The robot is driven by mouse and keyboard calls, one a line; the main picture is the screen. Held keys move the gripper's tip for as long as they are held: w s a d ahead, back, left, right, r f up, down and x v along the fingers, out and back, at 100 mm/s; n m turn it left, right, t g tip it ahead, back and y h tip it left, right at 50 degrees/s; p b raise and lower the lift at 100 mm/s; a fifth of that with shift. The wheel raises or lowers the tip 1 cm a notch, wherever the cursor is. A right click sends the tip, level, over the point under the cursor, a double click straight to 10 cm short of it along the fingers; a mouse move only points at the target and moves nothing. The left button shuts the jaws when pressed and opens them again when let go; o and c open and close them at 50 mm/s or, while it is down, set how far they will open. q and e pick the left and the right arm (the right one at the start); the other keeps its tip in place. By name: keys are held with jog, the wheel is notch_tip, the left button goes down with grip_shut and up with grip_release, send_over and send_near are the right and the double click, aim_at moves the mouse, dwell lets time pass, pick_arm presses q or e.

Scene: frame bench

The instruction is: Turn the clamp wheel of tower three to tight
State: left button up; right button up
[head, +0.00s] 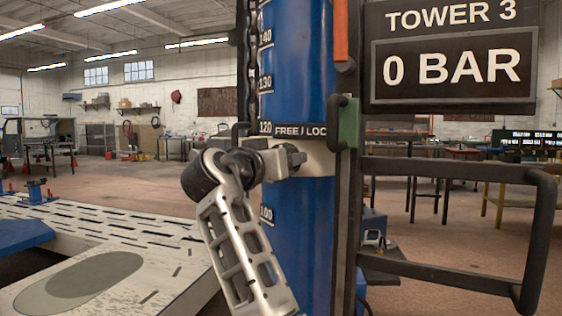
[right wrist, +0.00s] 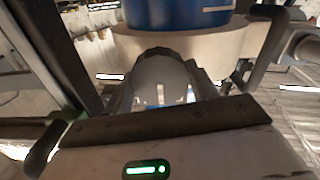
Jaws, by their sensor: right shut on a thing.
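The blue column of tower three (head: 300,85) stands upright in the middle of the head view, with white scale marks. A pale collar (head: 313,163) rings it under a dark band lettered "FREE / LOC", the rest cut off. The sign (head: 452,55) reads "TOWER 3" and "0 BAR". My right gripper (head: 290,158) is at the collar's front. In the right wrist view, its two fingers (right wrist: 162,92) are shut on the grey rounded clamp wheel (right wrist: 160,66), just below the collar (right wrist: 185,42). The wheel's turn position cannot be read. My left gripper is out of view.
A dark upright post with a green block (head: 349,122) stands right of the column. A thick black handle frame (head: 540,235) juts out at the right. A slotted metal bench deck (head: 110,235) lies at the left. Open floor and workbenches lie behind.

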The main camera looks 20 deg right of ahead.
jog(key=o, duration=1)
jog(key=b+v, duration=0.1)
jog(key=v, duration=1.5)
jog(key=shift+r, duration=0.15)
